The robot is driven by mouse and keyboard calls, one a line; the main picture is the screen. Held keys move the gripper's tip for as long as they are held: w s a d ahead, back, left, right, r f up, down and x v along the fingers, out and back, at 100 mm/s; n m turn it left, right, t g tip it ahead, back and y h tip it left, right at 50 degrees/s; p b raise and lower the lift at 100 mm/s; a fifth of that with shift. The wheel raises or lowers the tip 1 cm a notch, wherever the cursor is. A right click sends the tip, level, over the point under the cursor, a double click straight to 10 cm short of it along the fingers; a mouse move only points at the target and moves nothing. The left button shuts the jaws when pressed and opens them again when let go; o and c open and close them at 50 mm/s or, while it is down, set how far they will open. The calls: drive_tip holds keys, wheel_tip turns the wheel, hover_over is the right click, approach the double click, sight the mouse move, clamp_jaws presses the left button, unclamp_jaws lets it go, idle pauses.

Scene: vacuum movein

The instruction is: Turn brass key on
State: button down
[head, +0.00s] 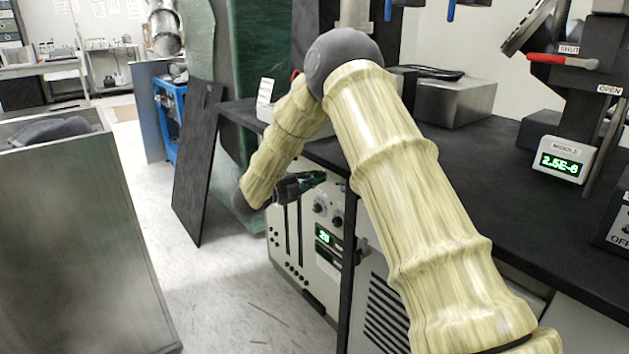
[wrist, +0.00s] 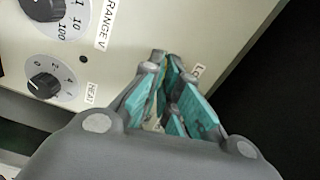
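My gripper (head: 312,180) reaches the upper front of a pale instrument panel (head: 331,255) under the black bench. Whether the tips touch or hold anything is not clear.
In the wrist view, a RANGE V dial (wrist: 45,8) and a HEAT knob (wrist: 44,86) sit left of the fingers. The black bench top (head: 480,165) overhangs the panel.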

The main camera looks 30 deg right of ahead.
drive_tip(key=shift+f+m, duration=0.15)
drive_tip(key=shift+m, duration=0.75)
drive_tip(key=shift+b, duration=0.3)
drive_tip(key=c, duration=1.7)
unclamp_jaws()
drive_tip(key=shift+a, duration=0.15)
drive_tip(key=a, duration=0.7)
drive_tip(key=s+a, duration=0.1)
drive_tip(key=a, duration=0.3)
drive_tip(key=shift+a, duration=0.35)
